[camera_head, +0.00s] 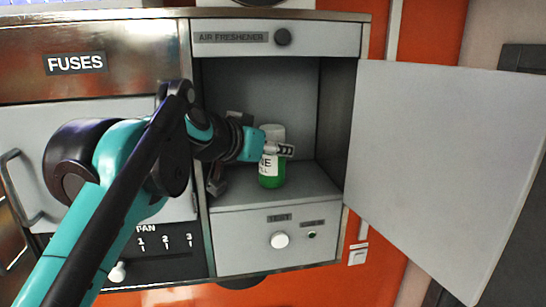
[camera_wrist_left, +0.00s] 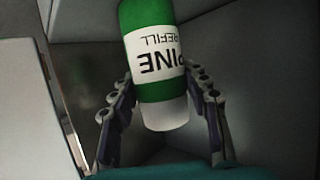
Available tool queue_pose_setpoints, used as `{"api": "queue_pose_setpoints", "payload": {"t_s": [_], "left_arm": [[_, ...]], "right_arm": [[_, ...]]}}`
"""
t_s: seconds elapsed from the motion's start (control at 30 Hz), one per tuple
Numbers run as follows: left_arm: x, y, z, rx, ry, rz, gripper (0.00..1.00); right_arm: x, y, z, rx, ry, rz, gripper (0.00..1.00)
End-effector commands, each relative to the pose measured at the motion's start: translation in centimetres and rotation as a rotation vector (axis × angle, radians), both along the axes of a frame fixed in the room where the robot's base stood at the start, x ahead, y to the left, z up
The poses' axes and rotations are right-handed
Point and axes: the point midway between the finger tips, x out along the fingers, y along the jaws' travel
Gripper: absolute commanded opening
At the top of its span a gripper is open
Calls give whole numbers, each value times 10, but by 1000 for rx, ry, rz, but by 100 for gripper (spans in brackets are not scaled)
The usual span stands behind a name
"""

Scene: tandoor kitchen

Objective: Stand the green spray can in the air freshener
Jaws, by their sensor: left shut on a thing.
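The green spray can (camera_head: 271,174) has a white label and a pale top. It is upright inside the open air freshener compartment (camera_head: 235,187), at or just above its floor; I cannot tell if it touches. My left gripper (camera_head: 277,149) reaches in from the left and is shut on the can's upper part, hiding some of it. In the left wrist view the can (camera_wrist_left: 151,45) shows upside down with the label reading "PINE REFILL". The fingers of my left gripper (camera_wrist_left: 162,115) are on both sides of it. My right gripper is not in view.
The compartment's grey door (camera_head: 440,165) stands wide open to the right. Below is a panel with a white knob (camera_head: 279,240) and a small button. A "FUSES" panel (camera_head: 95,65) and a metal handle (camera_head: 18,185) are at the left.

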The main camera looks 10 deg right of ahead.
Motion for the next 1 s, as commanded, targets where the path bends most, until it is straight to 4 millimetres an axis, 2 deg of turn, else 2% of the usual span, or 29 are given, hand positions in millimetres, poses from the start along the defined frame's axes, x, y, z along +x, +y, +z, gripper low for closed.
{"api": "queue_pose_setpoints", "payload": {"t_s": [0.37,0.4,0.47,0.5,0.83,1.0], "left_arm": [[-1,1,-3,0,0,-1,4],[-1,1,-4,0,0,-1,49],[-1,1,-4,0,0,-1,65],[-1,1,-3,0,0,-1,67],[-1,1,1,0,0,-1,67],[-19,16,7,0,0,0,67]], "right_arm": [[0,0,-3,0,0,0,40],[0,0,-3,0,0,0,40],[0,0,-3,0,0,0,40],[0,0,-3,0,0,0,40],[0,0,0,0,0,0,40],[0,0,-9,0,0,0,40]]}}
